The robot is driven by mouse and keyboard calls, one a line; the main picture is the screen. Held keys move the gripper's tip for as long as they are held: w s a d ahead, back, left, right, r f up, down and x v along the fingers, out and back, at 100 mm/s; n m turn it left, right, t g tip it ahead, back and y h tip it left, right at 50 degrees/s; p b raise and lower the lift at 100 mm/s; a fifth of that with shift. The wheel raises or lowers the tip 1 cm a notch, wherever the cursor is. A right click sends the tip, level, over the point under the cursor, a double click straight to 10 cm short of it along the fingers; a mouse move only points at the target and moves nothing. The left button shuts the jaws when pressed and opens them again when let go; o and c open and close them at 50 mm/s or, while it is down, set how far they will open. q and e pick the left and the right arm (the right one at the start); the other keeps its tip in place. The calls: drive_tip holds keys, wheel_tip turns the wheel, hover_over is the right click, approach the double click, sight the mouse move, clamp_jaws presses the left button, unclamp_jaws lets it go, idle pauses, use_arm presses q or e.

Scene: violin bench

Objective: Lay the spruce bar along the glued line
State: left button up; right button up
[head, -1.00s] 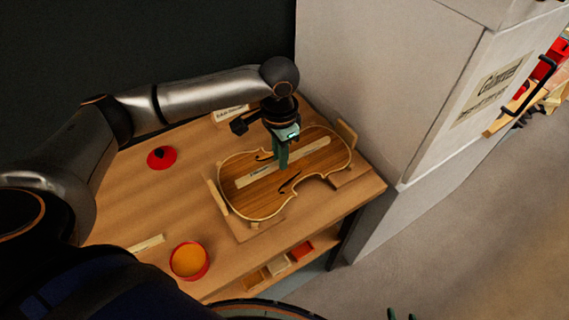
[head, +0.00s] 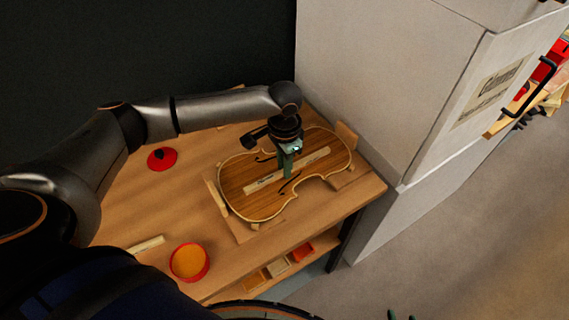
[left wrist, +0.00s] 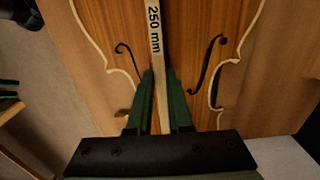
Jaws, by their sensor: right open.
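The pale spruce bar (head: 315,158), marked "250 mm" in the left wrist view (left wrist: 156,30), lies lengthwise over the violin plate (head: 240,203), between its two f-holes. My left gripper (head: 288,176) comes down over the middle of the bar. In the left wrist view its green fingers (left wrist: 160,100) are on both sides of the bar, closed on it. I cannot tell whether the bar touches the plate or hangs just above it. No glued line can be made out. Only the fingertips of my right gripper (head: 401,315) show at the bottom edge, apart and empty.
Wooden blocks (head: 346,133) stand around the plate on the bench (head: 125,205). A red pot (head: 189,262) with orange contents stands front left, near a wood strip (head: 147,244). A pale cabinet (head: 390,90) bounds the right.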

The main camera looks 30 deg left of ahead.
use_arm(q)
drive_tip(key=o, duration=0.4)
wheel_tip(320, 180, up, 12)
drive_tip(key=shift+r, duration=0.15)
idle(0.4)
